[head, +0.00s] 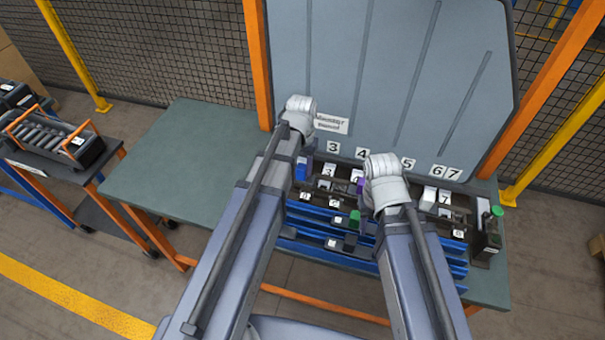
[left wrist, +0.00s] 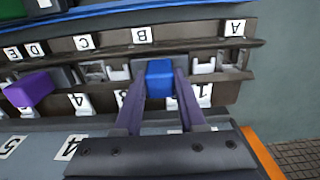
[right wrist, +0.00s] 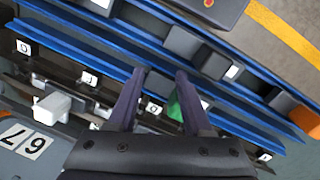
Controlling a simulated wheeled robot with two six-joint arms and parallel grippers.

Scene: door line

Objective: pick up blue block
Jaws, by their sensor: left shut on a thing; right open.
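The blue block (left wrist: 160,80) sits between the two fingers of my left gripper (left wrist: 160,88) in the left wrist view, just under label B on the dark rack. The left gripper is shut on it. The block also shows in the head view (head: 301,170), at the rack's left end below my left wrist. I cannot tell whether it is clear of the rack. My right gripper (right wrist: 161,75) is open and empty over the rack and blue rails, with a green block (right wrist: 186,106) partly hidden behind one finger.
A purple block (left wrist: 32,88) stands along the rack from the blue one. A grey panel (head: 390,60) rises behind the rack. Blue rails (head: 330,250) run along the front. The green tabletop (head: 170,180) at left is bare. A black bin (head: 70,145) stands further left.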

